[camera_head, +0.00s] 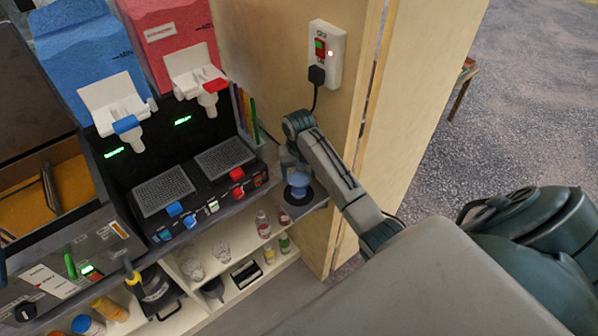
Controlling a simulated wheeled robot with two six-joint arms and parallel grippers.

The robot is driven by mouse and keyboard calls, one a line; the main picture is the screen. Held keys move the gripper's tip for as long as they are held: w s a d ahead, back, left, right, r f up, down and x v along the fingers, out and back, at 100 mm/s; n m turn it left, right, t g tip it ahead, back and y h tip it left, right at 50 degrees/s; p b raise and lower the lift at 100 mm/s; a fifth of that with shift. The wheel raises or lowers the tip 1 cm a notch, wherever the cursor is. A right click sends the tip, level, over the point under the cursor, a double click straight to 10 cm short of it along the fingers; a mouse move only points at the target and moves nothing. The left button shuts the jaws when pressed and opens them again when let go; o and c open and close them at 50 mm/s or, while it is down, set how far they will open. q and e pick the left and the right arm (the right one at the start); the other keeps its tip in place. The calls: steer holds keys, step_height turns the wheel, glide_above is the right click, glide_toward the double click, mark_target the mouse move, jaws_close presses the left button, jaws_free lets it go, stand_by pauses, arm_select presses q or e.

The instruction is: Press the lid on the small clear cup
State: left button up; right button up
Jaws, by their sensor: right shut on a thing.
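A small clear cup (299,181) with blue contents stands upright on a small dark round spot on the ledge at the right end of the drinks machine. My right gripper (293,163) points down right over the cup. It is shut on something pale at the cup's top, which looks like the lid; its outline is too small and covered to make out. Whether the lid touches the cup's rim all round cannot be told. My left gripper is not in view.
The slush machine (190,158) with blue (85,40) and red (165,32) tanks stands left of the cup. A wooden wall (277,70) with a socket (326,55) rises behind. Shelves below hold bottles (262,224) and clear cups (222,250).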

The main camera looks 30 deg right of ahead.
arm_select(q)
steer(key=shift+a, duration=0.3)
arm_select(e)
steer(key=shift+f, duration=0.25)
stand_by(0.4)
steer(key=o, duration=1)
steer(key=shift+o, duration=0.7)
steer(key=shift+r, duration=2.75)
